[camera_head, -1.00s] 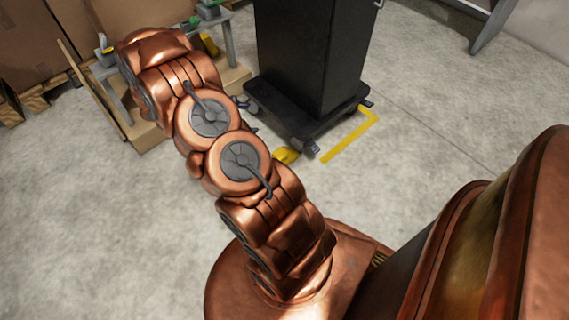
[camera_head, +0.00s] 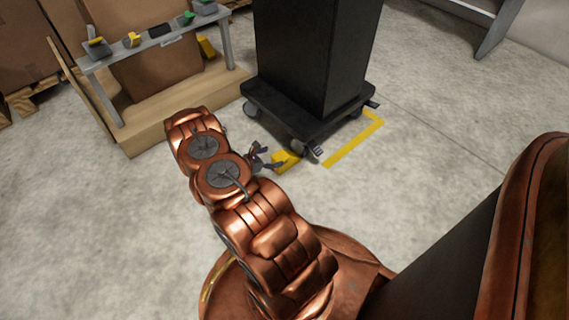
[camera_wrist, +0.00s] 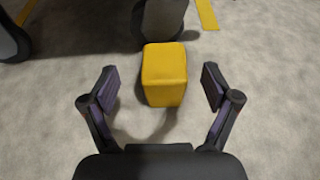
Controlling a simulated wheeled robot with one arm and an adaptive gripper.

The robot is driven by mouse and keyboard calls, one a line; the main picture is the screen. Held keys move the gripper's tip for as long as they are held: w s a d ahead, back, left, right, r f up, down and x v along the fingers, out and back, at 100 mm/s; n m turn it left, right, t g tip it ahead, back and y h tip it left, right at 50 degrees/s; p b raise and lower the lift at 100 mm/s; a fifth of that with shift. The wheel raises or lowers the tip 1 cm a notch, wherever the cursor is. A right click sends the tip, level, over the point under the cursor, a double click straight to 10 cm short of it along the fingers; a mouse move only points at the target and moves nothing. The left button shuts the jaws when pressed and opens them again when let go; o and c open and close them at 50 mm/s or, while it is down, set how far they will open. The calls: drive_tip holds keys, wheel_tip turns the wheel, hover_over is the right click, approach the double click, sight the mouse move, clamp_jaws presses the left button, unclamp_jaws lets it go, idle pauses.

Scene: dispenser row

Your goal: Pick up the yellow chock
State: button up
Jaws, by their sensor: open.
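The yellow chock (camera_head: 287,159) lies on the concrete floor by a caster of the black cart. In the wrist view the chock (camera_wrist: 164,75) is in the upper middle, just beyond and between my fingertips. My gripper (camera_wrist: 157,88) is open and empty, with one finger on each side of the chock and a gap to both. In the head view my gripper (camera_head: 262,157) is low, to the left of the chock, and partly hidden by my arm.
The black wheeled cart (camera_head: 315,60) stands right behind the chock, its caster (camera_wrist: 158,22) close to it. Yellow floor tape (camera_head: 353,141) lies to the right. A grey table (camera_head: 160,42) with dispensers and small items stands at the back left on a wooden platform (camera_head: 185,100). Floor at left is clear.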

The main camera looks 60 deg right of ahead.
sight(284, 154)
drive_tip(key=b+x, duration=0.1)
drive_tip(key=x, duration=0.1)
drive_tip(key=b+x, duration=0.1)
drive_tip(key=x, duration=0.1)
drive_tip(key=b+x, duration=0.1)
drive_tip(key=x, duration=0.1)
drive_tip(key=shift+s+f+b, duration=0.15)
drive_tip(key=shift+s+b, duration=0.15)
drive_tip(key=shift+b, duration=0.05)
drive_tip(key=shift+s+d, duration=0.1)
drive_tip(key=shift+d, duration=0.3)
drive_tip(key=shift+c, duration=0.3)
drive_tip(key=c, duration=1.4)
